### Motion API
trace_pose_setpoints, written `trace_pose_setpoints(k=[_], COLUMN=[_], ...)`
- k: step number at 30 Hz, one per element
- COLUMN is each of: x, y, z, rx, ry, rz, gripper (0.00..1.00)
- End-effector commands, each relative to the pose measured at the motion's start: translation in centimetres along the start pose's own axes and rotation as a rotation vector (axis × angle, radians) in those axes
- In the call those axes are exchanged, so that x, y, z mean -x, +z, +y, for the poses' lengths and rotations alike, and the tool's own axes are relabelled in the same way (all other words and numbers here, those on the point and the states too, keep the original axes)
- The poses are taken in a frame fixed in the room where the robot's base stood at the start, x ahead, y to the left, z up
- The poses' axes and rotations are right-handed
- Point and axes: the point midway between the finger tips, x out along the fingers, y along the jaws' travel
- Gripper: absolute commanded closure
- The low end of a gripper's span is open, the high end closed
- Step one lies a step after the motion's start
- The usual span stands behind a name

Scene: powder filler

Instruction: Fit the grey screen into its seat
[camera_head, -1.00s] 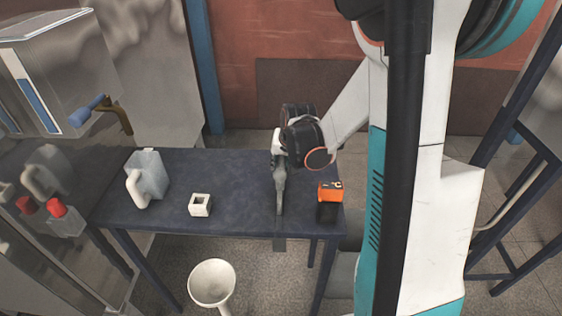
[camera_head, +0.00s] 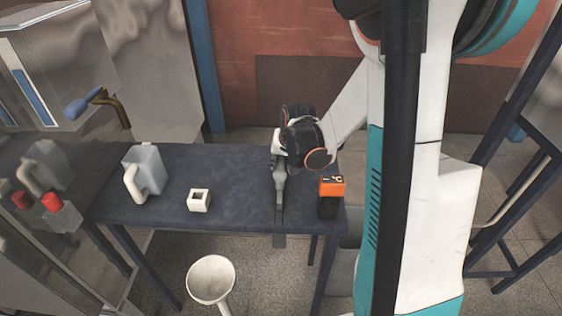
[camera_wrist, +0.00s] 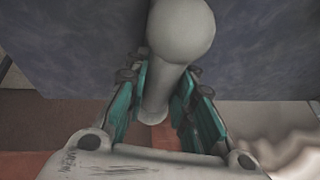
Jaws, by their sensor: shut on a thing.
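My gripper (camera_head: 279,168) is over the right part of the table, pointing down, seen from the side in the head view. In the wrist view, its teal-padded fingers (camera_wrist: 161,88) are shut on a pale grey rod-like piece (camera_wrist: 180,30) with a large rounded end. In the head view, the fingers largely hide this piece. No screen or seat can be made out for certain.
The dark blue table (camera_head: 170,214) holds a white jug (camera_head: 150,172), a small white square block with a hole (camera_head: 199,201) and an orange-and-black device (camera_head: 331,187) close right of the gripper. A white funnel (camera_head: 211,279) stands in front. Steel machines (camera_head: 65,75) stand left.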

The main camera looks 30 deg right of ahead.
Motion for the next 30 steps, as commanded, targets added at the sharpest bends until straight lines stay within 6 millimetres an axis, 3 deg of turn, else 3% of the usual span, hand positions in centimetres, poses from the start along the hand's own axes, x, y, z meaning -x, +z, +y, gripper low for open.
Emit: trace_pose_setpoints(k=[5,6,8,20,30], x=[-0.4,-0.3,-0.3,-0.1,3.7], y=[0.2,0.1,0.1,0.1,0.2], z=[0.1,0.1,0.1,0.1,0.1], rx=[0.0,0.0,0.0,0.0,0.0], ry=[0.0,0.0,0.0,0.0,0.0], rz=[0.0,0.0,0.0,0.0,0.0], gripper=[1.0,0.68,0.54,0.53,0.53])
